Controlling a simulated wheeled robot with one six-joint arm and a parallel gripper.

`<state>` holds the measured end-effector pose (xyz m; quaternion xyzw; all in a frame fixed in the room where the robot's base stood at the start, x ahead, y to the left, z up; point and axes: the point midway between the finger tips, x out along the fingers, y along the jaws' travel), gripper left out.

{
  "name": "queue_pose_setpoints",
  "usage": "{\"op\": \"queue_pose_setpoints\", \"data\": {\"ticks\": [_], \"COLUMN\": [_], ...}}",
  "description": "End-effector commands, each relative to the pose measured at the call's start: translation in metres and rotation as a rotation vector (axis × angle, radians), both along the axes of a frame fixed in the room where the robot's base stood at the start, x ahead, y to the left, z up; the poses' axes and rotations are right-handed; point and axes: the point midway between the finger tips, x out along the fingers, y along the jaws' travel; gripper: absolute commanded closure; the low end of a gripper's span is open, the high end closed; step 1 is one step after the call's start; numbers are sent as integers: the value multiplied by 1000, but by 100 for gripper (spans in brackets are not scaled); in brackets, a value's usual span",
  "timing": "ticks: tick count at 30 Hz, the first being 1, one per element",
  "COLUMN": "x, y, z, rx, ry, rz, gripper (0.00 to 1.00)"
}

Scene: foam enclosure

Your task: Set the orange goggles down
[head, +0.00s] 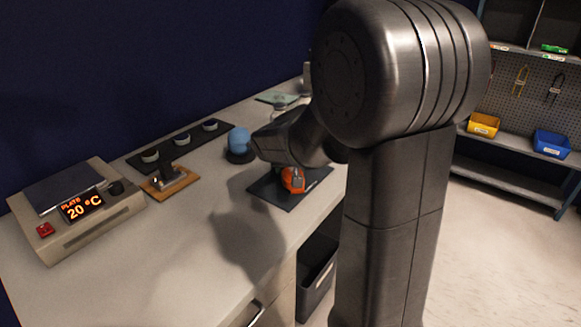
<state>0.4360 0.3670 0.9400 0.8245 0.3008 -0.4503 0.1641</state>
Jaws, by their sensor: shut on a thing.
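The orange goggles (293,180) show in the head view as a small orange shape just under my arm, over a dark mat (272,192) near the counter's front edge. My gripper (291,169) is down at the goggles and shut on them. My own arm links cover most of the gripper and part of the goggles. I cannot tell whether the goggles touch the mat.
On the counter are a hot plate reading 20 °C (80,210), a wooden stand (170,182), a dark strip with several small cups (180,146) and a blue rounded object (239,141). The front-left counter (175,270) is clear. A shelf with yellow (483,125) and blue bins (552,144) stands right.

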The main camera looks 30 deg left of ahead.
Motion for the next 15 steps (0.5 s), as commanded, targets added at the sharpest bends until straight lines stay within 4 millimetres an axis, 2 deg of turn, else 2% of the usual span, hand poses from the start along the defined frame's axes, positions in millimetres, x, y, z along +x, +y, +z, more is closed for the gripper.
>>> {"op": "queue_pose_setpoints", "data": {"ticks": [1, 3, 4, 15], "x": [0, 0, 0, 0], "y": [0, 0, 0, 0], "z": [-1, 0, 0, 5], "rx": [0, 0, 0, 0], "ry": [0, 0, 0, 0], "rz": [0, 0, 0, 0], "gripper": [45, 32, 30, 30]}}
